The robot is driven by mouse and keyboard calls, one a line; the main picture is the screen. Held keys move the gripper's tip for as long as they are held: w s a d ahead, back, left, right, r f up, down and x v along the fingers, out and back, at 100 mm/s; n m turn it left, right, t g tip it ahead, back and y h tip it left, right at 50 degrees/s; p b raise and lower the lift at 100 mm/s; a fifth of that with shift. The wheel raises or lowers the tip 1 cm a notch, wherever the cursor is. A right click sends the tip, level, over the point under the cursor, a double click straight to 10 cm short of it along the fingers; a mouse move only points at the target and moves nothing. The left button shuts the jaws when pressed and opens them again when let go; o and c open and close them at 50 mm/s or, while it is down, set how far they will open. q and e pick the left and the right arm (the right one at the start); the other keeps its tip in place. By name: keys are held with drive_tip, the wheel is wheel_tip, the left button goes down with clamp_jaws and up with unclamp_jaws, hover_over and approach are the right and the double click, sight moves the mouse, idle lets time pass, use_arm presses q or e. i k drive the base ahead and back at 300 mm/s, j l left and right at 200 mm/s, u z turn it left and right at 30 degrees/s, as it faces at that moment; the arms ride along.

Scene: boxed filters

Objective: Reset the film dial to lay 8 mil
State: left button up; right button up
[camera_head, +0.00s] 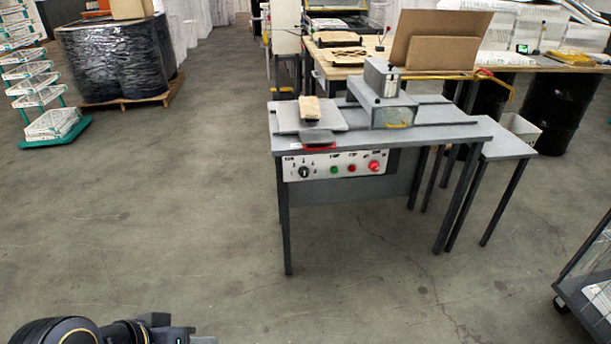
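A grey machine table (430,133) stands right of centre, some distance ahead. On its front edge is a white control panel (340,163). A black dial (304,172) sits at the panel's left end, with small marks around it that are too small to read. A green button (334,170), a dark red button (351,169) and a larger red button (374,166) are to its right. My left arm shows at the bottom left; its gripper (190,336) is cut off by the frame's lower edge, far from the panel. My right gripper is out of view.
A brown block (309,107) lies on a grey plate on the table. A lower side table (508,147) adjoins at right. A cart (590,275) stands at the right edge. Wrapped drums (110,58) on a pallet stand at back left. The floor in front of the table is clear.

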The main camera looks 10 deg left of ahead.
sight(304, 171)
drive_tip(key=i+j+u, duration=0.35)
drive_tip(key=i+j, duration=1.15)
drive_tip(key=j, duration=0.1)
